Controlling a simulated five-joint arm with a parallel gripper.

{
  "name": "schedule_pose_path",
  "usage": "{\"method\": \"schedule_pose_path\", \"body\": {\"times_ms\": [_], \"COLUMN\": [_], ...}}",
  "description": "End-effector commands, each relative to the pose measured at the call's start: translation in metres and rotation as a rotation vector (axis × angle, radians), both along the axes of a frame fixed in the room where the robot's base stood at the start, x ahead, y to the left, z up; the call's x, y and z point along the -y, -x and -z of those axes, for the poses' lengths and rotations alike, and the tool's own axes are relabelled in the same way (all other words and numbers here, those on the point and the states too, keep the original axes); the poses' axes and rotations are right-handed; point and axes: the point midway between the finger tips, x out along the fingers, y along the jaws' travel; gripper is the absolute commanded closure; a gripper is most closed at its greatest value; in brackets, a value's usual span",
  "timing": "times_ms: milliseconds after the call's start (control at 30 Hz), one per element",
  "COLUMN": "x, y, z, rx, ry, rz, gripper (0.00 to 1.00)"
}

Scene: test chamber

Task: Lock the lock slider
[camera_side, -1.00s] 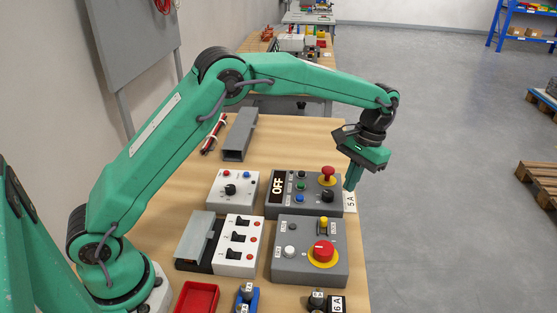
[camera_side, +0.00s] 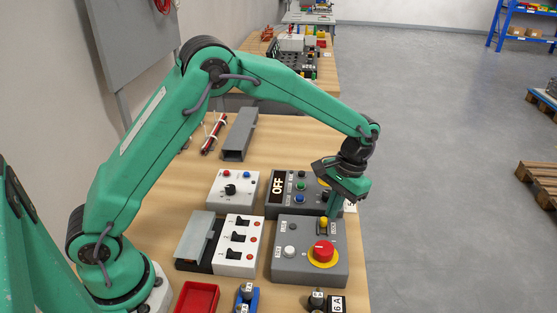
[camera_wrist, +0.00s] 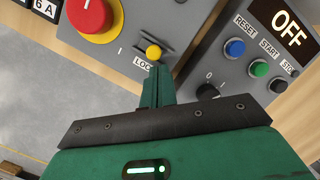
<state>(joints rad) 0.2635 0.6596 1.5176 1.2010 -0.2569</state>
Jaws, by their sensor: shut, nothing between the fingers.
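The lock slider is a small yellow knob (camera_side: 324,222) on the top of a grey control box (camera_side: 285,262), behind a red mushroom button. It also shows in the wrist view (camera_wrist: 153,52), beside a label that reads LOCK. My gripper (camera_side: 332,212) is shut and empty, pointing down just beyond the yellow knob. In the wrist view its closed fingers (camera_wrist: 155,73) lie right beside the knob; whether they touch it I cannot tell.
A red button on a yellow ring (camera_side: 323,252) and a white button (camera_side: 290,252) share the box. A second grey box (camera_side: 275,209) with an OFF display stands behind. A white switch box (camera_side: 232,262) is to the left. Open floor lies right of the table.

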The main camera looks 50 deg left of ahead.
Motion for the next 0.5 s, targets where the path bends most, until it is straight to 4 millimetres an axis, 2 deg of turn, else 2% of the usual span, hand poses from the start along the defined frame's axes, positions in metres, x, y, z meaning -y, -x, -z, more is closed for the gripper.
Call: {"method": "schedule_pose_path", "body": {"times_ms": [367,500], "x": [0.0005,0.0089], "y": [0.0011,0.0085], "z": [-0.0001,-0.0008], "rx": [0.000,0.004], "ry": [0.000,-0.003], "rz": [0.001,0.005], "gripper": [1.00,1.00]}}
